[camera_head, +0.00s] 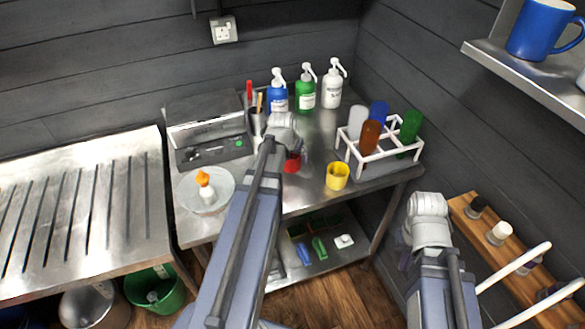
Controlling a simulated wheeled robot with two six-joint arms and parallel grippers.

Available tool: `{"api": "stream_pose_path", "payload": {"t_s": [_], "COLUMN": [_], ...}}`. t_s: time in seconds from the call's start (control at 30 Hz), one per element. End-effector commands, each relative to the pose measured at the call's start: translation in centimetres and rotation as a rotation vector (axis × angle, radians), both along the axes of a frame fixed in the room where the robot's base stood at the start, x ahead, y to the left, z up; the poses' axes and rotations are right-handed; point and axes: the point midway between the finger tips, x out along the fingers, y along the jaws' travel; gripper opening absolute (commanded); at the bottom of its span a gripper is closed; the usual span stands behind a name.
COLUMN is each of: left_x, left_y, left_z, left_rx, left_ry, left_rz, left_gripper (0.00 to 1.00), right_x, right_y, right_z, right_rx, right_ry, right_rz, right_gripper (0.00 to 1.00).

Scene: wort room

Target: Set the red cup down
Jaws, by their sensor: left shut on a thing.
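The red cup (292,164) shows partly below my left gripper (289,150), over the middle of the steel table (313,185). My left gripper is shut on the red cup, reaching down from above; the wrist and arm hide most of the jaws and part of the cup. I cannot tell whether the cup's base touches the table. My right gripper (424,238) is at the lower right, off the table's right side; its jaws are mostly hidden.
A yellow cup (337,177) stands right of the red cup. A white rack (385,155) with coloured tubes is further right. Pump bottles (306,91) stand at the back. A grey device (209,144) and a round dish (222,203) are left. Bare tabletop lies around the yellow cup.

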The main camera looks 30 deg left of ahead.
Motion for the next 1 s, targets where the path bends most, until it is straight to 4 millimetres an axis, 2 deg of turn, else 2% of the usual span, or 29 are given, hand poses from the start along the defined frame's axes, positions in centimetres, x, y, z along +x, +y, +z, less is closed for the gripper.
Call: {"api": "stream_pose_path", "payload": {"t_s": [0.17,0.4,0.87,0.9,1.0], "left_x": [0.0,0.0,0.0,0.0,0.0], "left_y": [0.0,0.0,0.0,0.0,0.0], "left_z": [-1.0,-3.7,-4.1,-4.0,-3.9], "left_rx": [0.0,0.0,0.0,0.0,0.0], "left_ry": [0.0,0.0,0.0,0.0,0.0], "left_rz": [0.0,0.0,0.0,0.0,0.0], "left_gripper": [0.26,0.26,0.26,0.88,0.99], "right_x": [0.0,0.0,0.0,0.0,0.0], "right_y": [0.0,0.0,0.0,0.0,0.0], "right_z": [-1.0,-3.7,-4.1,-4.0,-3.9], "right_rx": [0.0,0.0,0.0,0.0,0.0], "right_ry": [0.0,0.0,0.0,0.0,0.0], "right_rz": [0.0,0.0,0.0,0.0,0.0], "right_gripper": [0.0,0.0,0.0,0.0,0.0]}}
